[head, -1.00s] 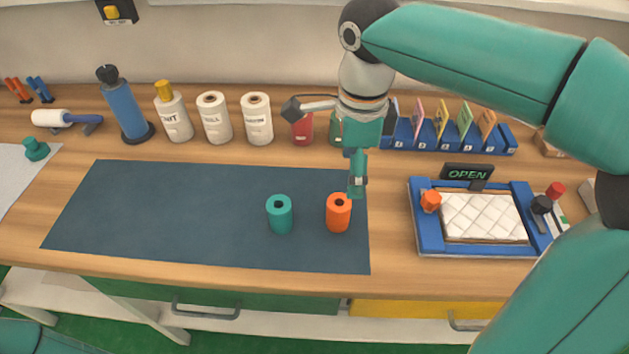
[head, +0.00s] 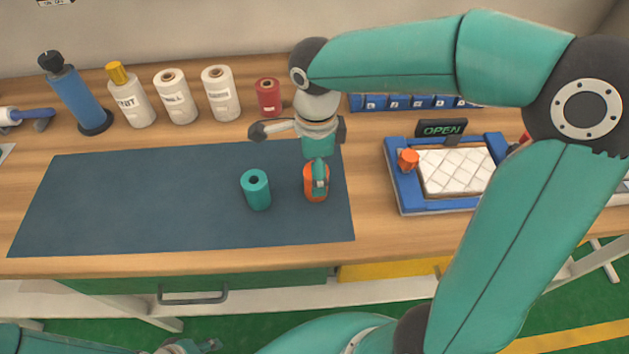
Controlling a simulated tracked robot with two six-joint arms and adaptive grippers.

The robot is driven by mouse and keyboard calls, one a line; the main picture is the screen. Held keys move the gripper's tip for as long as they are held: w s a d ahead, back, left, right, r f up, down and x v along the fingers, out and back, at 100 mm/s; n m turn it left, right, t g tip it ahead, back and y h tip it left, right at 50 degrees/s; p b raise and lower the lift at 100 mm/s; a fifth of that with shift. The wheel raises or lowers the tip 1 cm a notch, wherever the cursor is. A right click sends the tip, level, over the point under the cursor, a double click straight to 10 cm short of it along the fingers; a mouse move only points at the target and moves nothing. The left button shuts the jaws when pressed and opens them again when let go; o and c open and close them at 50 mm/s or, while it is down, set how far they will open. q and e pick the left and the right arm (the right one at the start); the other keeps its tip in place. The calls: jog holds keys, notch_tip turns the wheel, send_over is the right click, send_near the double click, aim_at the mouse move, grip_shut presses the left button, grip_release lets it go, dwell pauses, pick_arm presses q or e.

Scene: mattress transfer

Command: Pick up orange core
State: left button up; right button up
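The orange core (head: 311,192) stands upright near the right edge of the dark blue mat (head: 150,200). My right gripper (head: 319,178) is down at the core, with a teal finger over its top and front side. The finger hides part of the core, and I cannot tell whether the fingers are closed on it. A teal core (head: 257,191) stands upright on the mat to the left, apart from the gripper. A part of my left gripper (head: 195,346) shows at the bottom edge, away from the bench, its opening unclear.
A blue tray (head: 400,186) with a white quilted pad (head: 452,172) and an orange knob (head: 408,159) is at the right, below an OPEN sign (head: 441,128). Bottles, white rolls (head: 218,95) and a red roll (head: 268,98) line the back. The mat's left is clear.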

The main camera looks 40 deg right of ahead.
notch_tip(320, 180, down, 5)
jog(key=shift+d+f, duration=0.1)
dwell(0.3)
jog(key=shift+w, duration=0.1)
jog(key=c, duration=1.2)
jog(key=shift+c, duration=0.2)
